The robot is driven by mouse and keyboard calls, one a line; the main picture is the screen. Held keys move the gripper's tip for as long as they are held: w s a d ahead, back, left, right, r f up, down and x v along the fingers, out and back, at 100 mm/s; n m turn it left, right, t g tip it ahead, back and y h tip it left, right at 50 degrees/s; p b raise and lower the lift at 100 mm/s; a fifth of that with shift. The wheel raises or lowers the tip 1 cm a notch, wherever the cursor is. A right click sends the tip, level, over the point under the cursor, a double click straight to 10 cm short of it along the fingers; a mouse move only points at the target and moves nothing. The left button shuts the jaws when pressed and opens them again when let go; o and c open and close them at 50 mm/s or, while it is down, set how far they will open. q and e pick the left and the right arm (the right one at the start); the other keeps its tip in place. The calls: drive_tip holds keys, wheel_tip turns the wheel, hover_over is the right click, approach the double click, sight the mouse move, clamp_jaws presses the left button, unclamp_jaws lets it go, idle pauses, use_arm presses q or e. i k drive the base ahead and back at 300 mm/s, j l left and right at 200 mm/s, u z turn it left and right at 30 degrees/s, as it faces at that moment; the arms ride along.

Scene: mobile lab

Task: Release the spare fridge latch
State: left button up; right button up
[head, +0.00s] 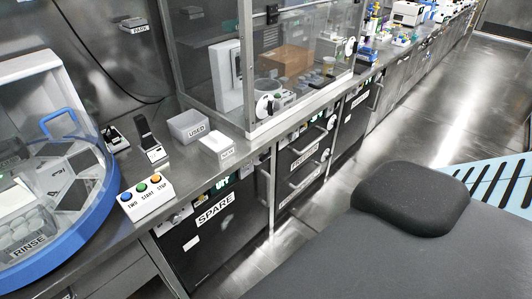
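The spare fridge (205,249) is a dark front under the steel counter, at the lower middle of the head view. It carries a white label (215,209) reading SPARE. Along its top edge run small fittings and a green-lit display (221,184). I cannot tell which of the small fittings is the latch, or whether it is fastened. The fridge front looks closed. Neither of my grippers shows in this view.
A three-button box (146,199) and a blue-rimmed rinse machine (85,215) stand on the counter at left. A padded grey surface with a dark cushion (410,197) fills the lower right. Floor shows between.

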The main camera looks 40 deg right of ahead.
sight(264, 157)
drive_tip(key=k+z, duration=0.1)
drive_tip(key=z, duration=0.3)
drive_tip(key=j+z, duration=0.1)
drive_tip(key=z, duration=0.35)
drive_tip(key=k+z, duration=0.15)
drive_tip(key=z, duration=0.25)
drive_tip(key=i+l+u, duration=0.1)
drive_tip(key=u, duration=0.25)
drive_tip(key=i+l+u, duration=0.1)
drive_tip(key=l+u, duration=0.35)
drive_tip(key=u, duration=0.25)
drive_tip(key=i+l+u, duration=0.15)
drive_tip(key=l, duration=0.3)
drive_tip(key=l+u, duration=0.15)
drive_tip(key=l, duration=0.3)
drive_tip(key=i+l+u, duration=0.1)
drive_tip(key=l, duration=1.25)
drive_tip(key=i+l+u, duration=0.1)
drive_tip(key=l, duration=1.3)
